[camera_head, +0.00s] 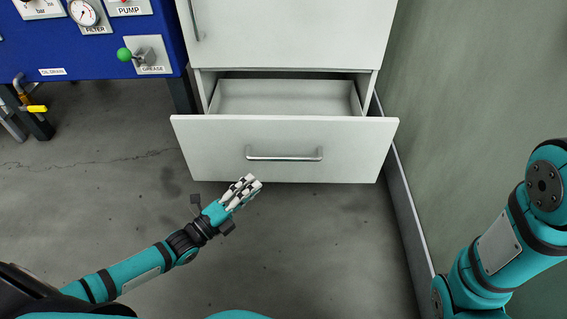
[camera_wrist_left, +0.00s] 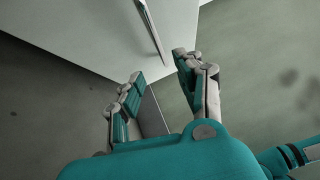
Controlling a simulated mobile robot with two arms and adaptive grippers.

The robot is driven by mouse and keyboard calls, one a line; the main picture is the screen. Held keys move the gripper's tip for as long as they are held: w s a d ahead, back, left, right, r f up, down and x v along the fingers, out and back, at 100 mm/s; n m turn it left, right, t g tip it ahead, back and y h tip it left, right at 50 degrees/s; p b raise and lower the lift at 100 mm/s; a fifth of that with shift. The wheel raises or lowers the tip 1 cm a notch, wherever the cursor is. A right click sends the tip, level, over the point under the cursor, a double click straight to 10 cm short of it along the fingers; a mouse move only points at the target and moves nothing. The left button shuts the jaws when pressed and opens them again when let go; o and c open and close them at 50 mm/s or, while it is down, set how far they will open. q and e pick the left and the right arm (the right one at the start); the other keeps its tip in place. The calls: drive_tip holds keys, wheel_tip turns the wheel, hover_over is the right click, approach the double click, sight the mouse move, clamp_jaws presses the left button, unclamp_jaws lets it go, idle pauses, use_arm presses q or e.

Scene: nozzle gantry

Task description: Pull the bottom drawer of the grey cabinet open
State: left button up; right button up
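The grey cabinet (camera_head: 290,35) stands at the top middle of the head view. Its bottom drawer (camera_head: 205,150) is pulled out, and its empty inside shows behind the front panel. A metal bar handle (camera_head: 284,157) is on the drawer front; a bar handle (camera_wrist_left: 150,28) also shows in the left wrist view. My left gripper (camera_head: 247,187) is in front of the drawer, near the left end of the handle. In the left wrist view its fingers (camera_wrist_left: 160,68) are apart with nothing between them, and they look clear of the handle. My right gripper is out of view.
A blue panel (camera_head: 90,55) with a gauge and a green-knobbed lever (camera_head: 124,54) is left of the cabinet. A yellow-handled valve (camera_head: 37,109) is at the far left. A green-grey wall (camera_head: 480,80) borders the right. The floor in front is clear.

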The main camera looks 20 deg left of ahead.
sight(286, 159)
use_arm(q)
drive_tip(key=b+x, duration=0.6)
drive_tip(key=x, duration=0.6)
drive_tip(key=shift+w+d, duration=0.2)
drive_tip(key=shift+w, duration=0.05)
clamp_jaws()
